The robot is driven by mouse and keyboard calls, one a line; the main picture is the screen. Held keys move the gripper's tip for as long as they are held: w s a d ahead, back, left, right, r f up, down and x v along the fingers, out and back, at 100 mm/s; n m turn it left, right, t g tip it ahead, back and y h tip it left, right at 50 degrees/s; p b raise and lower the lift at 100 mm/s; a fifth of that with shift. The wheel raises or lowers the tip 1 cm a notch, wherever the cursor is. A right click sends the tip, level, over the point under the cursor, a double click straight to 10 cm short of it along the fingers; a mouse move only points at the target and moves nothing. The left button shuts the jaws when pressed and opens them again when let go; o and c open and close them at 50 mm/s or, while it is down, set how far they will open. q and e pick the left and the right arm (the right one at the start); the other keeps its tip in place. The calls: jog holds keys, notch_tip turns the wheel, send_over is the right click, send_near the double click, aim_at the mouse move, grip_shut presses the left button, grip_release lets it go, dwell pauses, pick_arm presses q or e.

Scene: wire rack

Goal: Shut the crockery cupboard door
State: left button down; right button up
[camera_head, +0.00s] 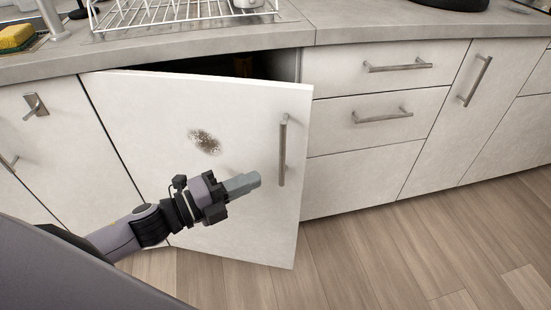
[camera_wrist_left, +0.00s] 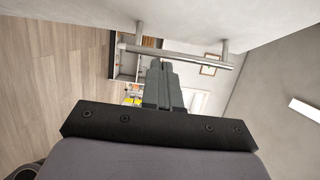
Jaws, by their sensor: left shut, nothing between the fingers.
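The white cupboard door (camera_head: 200,110) stands part way open in the head view, hinged on its left, with a dark gap along its top and right side. It has a vertical metal bar handle (camera_head: 283,150) near its free edge and a brown stain (camera_head: 205,141). My left gripper (camera_head: 248,183) is in front of the door, left of and below the handle, shut and empty. I cannot tell whether it touches the door. In the left wrist view the shut fingers (camera_wrist_left: 162,82) point toward a metal bar handle (camera_wrist_left: 180,55). My right gripper is not in view.
White drawers (camera_head: 375,115) with bar handles stand right of the door. A grey counter (camera_head: 350,28) runs above, with a wire dish rack (camera_head: 175,14) and a yellow sponge (camera_head: 16,37) on it. The wooden floor (camera_head: 420,240) in front is clear.

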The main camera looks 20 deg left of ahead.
aim_at(275, 159)
pick_arm(q)
jog(key=x, duration=0.4)
jog(key=a+x, duration=0.1)
jog(key=x, duration=0.2)
jog(key=shift+w, duration=0.35)
jog(key=shift+w+a+b, duration=0.2)
jog(key=shift+w+b, duration=0.2)
jog(key=shift+w, duration=0.6)
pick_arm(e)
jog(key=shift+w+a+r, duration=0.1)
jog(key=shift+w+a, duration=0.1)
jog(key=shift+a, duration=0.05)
